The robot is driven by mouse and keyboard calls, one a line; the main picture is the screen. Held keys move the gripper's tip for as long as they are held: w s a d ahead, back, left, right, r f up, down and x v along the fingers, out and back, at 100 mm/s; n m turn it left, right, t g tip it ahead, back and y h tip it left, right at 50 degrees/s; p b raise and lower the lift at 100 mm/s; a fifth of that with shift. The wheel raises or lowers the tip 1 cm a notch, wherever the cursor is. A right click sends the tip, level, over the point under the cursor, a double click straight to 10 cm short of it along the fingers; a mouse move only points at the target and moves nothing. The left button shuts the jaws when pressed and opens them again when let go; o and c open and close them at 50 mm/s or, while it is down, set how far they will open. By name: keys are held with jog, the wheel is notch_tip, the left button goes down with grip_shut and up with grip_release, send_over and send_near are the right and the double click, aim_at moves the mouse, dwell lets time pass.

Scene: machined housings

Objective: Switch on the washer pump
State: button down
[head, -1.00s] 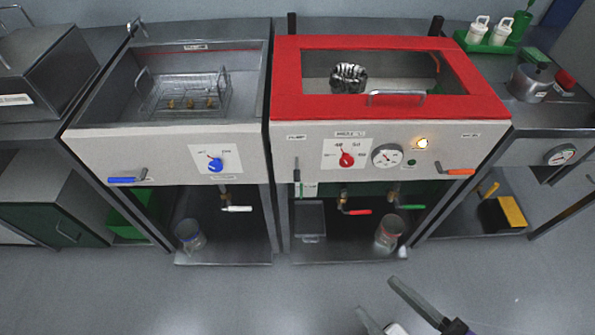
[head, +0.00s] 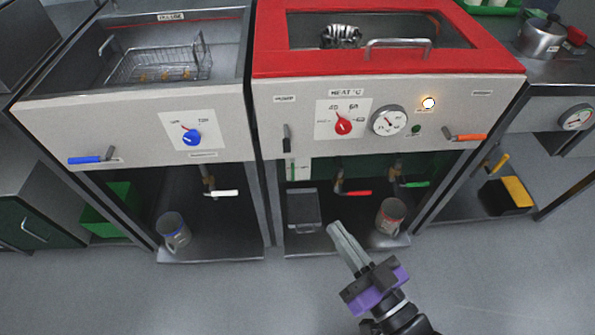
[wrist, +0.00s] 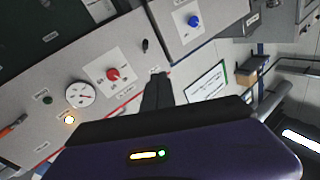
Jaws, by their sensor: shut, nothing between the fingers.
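The washer is the unit with the red-framed lid (head: 390,66) and a pale front panel (head: 455,105). A small label that seems to read PUMP sits at the panel's left. Below it is a black lever switch (head: 286,138), roughly vertical, which also shows in the wrist view (wrist: 145,45). My gripper (head: 333,228) is shut and empty, in front of and below the panel, to the right of the switch. In the wrist view its closed fingers (wrist: 157,78) point toward the panel near the switch, apart from it in the picture.
The panel also has a red knob (head: 343,125), a gauge (head: 389,121), a lit amber lamp (head: 428,103), a dark green lamp (head: 416,129) and an orange-handled lever (head: 470,137). Red and green valve handles hang below. The left basin has a blue knob (head: 192,139). Floor in front is clear.

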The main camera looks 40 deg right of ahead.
aim_at(286, 140)
jog(key=w+d+f+m+t+h+b, duration=0.3)
jog(key=w+f+m+b, duration=0.3)
jog(key=m, duration=0.5)
jog(key=w+d+f+m+t+h+b, duration=0.2)
jog(key=w+d+f+m+b, duration=0.3)
jog(key=m, duration=0.7)
jog(key=shift+w+d+f+t+h+b, duration=0.5)
jog(key=shift+w+f, duration=0.6)
jog(key=shift+w, duration=0.8)
jog(key=shift+w, duration=0.1)
jog(key=w+a+r, duration=0.1)
jog(key=w+r, duration=0.7)
jog(key=shift+r+p, duration=0.2)
jog(key=shift+p, duration=0.25)
